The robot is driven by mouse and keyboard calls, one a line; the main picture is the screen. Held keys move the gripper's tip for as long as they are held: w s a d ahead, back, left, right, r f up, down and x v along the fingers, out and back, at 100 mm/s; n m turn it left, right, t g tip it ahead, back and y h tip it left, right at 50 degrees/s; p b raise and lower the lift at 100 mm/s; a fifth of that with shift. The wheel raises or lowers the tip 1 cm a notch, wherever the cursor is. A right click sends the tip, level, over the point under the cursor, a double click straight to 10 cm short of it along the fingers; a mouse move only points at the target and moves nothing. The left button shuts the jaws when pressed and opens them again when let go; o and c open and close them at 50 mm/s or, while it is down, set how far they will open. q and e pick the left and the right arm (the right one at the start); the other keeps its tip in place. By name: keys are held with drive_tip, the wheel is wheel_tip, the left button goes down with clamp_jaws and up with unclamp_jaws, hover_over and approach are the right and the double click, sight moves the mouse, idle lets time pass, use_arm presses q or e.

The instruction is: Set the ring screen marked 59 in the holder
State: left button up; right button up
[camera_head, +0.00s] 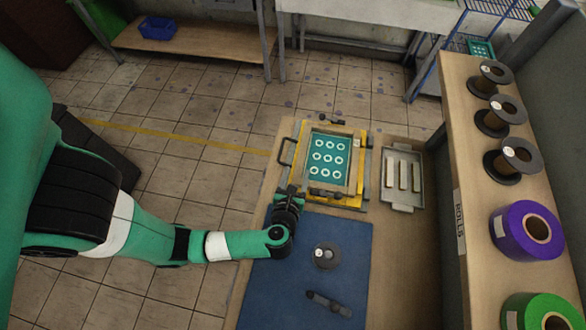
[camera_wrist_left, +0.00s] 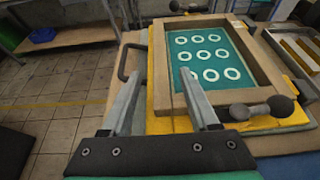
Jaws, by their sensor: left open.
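The ring screen (camera_head: 328,158) is a wooden frame with teal mesh and several white rings. It lies over the yellow holder (camera_head: 359,198), which has dark knobs at both ends. I cannot tell whether it is fully seated. A small white label shows on the frame, but its number is not readable. The left wrist view also shows the screen (camera_wrist_left: 204,56) and the yellow holder (camera_wrist_left: 160,121). My left gripper (camera_head: 290,190) is at the holder's near left corner. In the left wrist view its fingers (camera_wrist_left: 160,74) are apart, with nothing visibly held between them.
A blue mat (camera_head: 270,290) lies nearer, bearing a dark spool (camera_head: 326,256) and a dark handled tool (camera_head: 328,303). A grey tray (camera_head: 402,205) with pale bars stands right of the holder. A shelf (camera_head: 470,175) of rolls (camera_head: 526,231) bounds the right side.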

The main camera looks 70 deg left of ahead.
use_arm(q)
drive_tip(key=v, duration=0.6)
